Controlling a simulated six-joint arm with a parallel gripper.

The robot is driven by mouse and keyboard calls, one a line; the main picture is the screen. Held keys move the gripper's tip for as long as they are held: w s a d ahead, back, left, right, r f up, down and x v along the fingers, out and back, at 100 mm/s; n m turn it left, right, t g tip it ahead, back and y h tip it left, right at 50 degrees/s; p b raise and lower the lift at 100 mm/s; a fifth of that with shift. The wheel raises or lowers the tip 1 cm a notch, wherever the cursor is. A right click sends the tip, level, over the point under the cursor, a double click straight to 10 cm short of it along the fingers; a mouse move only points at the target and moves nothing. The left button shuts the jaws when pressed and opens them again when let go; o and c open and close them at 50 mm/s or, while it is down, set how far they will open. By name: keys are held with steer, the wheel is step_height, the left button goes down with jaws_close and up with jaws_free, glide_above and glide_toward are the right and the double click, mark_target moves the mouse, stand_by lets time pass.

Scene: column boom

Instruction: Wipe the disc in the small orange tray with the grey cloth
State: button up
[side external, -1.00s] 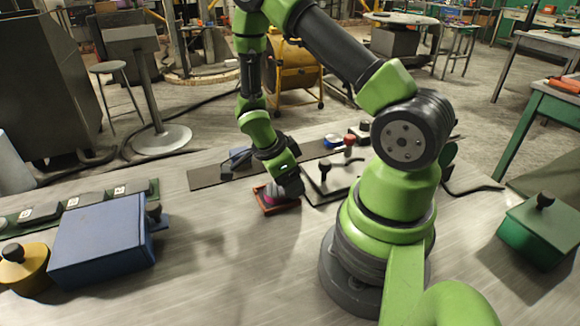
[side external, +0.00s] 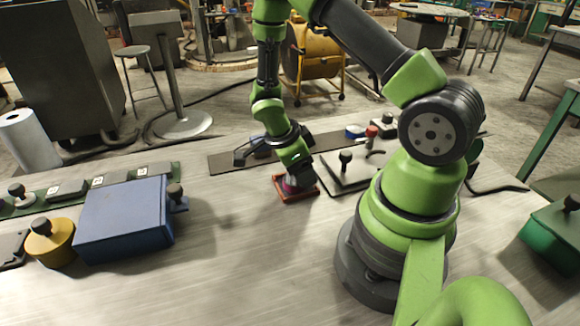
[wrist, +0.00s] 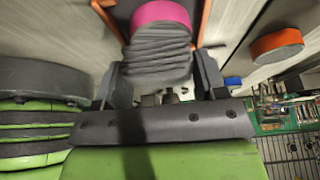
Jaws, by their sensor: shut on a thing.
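The small orange tray (side external: 313,194) lies on the bench under my wrist in the side view, and its edges (wrist: 204,22) show in the wrist view. A magenta disc (wrist: 160,12) shows within the tray, partly hidden by the grey cloth; a little magenta (side external: 290,186) shows in the side view. The folded, ridged grey cloth (wrist: 158,55) sits between my two fingers. My gripper (wrist: 160,78) is shut on it, directly over the tray. The cloth overlaps the disc in view; I cannot tell whether they touch.
A flat plate with a black knob (side external: 345,160) stands close right of the tray. A dark strip (side external: 228,163) runs behind. A blue box (side external: 122,218) and a yellow knobbed pot (side external: 50,245) stand left. The bench in front of the tray is clear.

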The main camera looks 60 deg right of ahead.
steer(key=shift+s+d, duration=0.4)
steer(key=shift+s, duration=0.3)
steer(key=shift+s+d+r, duration=0.1)
steer(key=shift+s+r, duration=0.05)
steer(key=shift+r, duration=4)
